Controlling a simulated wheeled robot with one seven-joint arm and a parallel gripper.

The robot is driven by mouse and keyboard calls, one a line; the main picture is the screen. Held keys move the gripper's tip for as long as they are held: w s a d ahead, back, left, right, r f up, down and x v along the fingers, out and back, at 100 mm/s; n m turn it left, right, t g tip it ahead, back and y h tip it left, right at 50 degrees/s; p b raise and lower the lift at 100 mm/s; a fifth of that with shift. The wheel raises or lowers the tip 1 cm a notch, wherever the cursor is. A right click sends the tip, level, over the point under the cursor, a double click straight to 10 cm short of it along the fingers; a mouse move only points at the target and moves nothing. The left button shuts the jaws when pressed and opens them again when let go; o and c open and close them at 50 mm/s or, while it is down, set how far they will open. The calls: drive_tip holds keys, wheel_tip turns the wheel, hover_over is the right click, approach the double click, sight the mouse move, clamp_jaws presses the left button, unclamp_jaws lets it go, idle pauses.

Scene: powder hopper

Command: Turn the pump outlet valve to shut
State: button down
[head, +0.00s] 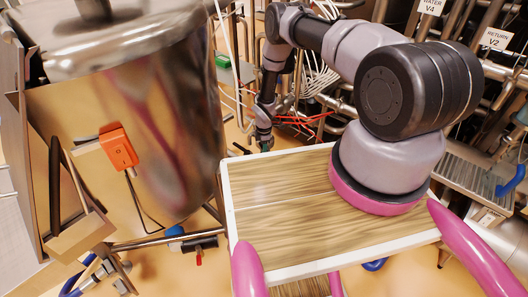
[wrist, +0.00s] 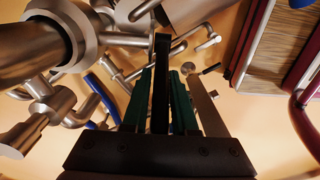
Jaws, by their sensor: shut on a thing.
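In the wrist view my gripper (wrist: 163,88) points up the picture, its green-padded fingers close on either side of a long black bar (wrist: 161,55). The bar looks like a valve handle; I see no label, so I cannot tell for certain that it is the pump outlet valve's. Its far end lies by steel pipework, and its pivot is hidden. In the head view my gripper (head: 262,142) is low behind the wooden top's left corner, small and partly hidden, and the held bar cannot be made out there.
A large steel tank (head: 150,110) with an orange switch box (head: 119,149) stands left. The wooden top (head: 275,220) is bare at front. Pipes and red cables (head: 305,122) crowd the back. A blue handle (wrist: 102,97) is left of my gripper in the wrist view.

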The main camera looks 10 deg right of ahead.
idle(0.8)
drive_tip(key=shift+a+f+h, duration=0.45)
drive_tip(key=shift+a+h, duration=0.05)
drive_tip(key=shift+h, duration=0.65)
drive_tip(key=shift+a+f+h, duration=0.4)
drive_tip(key=shift+a+h, duration=0.1)
drive_tip(key=shift+h, duration=0.65)
drive_tip(key=c, duration=0.7)
unclamp_jaws()
drive_tip(key=shift+r, duration=0.15)
wheel_tip(320, 180, up, 10)
drive_tip(key=shift+f, duration=0.1)
